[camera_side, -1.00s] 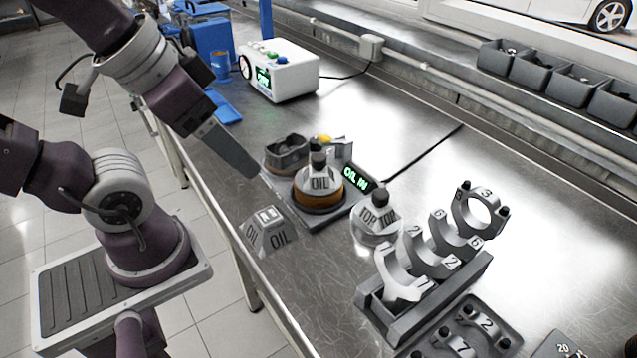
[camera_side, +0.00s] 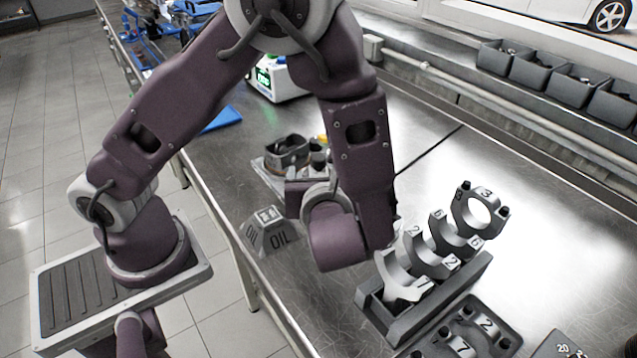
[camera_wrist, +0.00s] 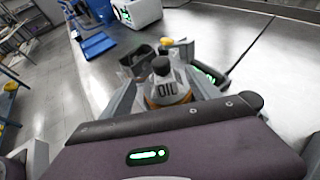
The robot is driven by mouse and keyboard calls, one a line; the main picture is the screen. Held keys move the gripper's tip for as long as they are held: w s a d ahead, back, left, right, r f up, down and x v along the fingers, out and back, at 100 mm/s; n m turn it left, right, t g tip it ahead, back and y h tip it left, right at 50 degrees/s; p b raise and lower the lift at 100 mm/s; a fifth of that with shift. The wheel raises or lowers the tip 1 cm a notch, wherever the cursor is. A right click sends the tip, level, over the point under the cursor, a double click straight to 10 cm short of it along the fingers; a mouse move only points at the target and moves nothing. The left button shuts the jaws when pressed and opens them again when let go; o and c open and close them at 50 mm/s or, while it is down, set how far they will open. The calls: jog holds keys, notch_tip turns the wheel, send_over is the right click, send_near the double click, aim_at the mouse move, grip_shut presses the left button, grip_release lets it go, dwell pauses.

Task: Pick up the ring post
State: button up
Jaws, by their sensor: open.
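No part is labelled as the ring post, so I cannot tell for sure which it is. The likeliest is a grey post marked OIL with a black cap (camera_wrist: 167,86), upright on an orange-ringed base. In the side view only its black top (camera_side: 318,160) shows past my wrist. My gripper (camera_wrist: 163,78) is open, its two grey fingers apart on the left and right of the OIL post in the wrist view. I cannot tell whether they touch it.
A grey block marked OIL (camera_side: 268,234) stands near the bench's front edge. A dark open cup (camera_side: 287,152) is beside the post. A rack of numbered bearing caps (camera_side: 425,285) stands to the right. A white box (camera_side: 277,80) is behind.

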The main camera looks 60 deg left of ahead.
aim_at(319, 169)
jog(key=x, duration=0.6)
jog(key=shift+w+d+f, duration=0.15)
jog(key=shift+w, duration=0.05)
grip_shut()
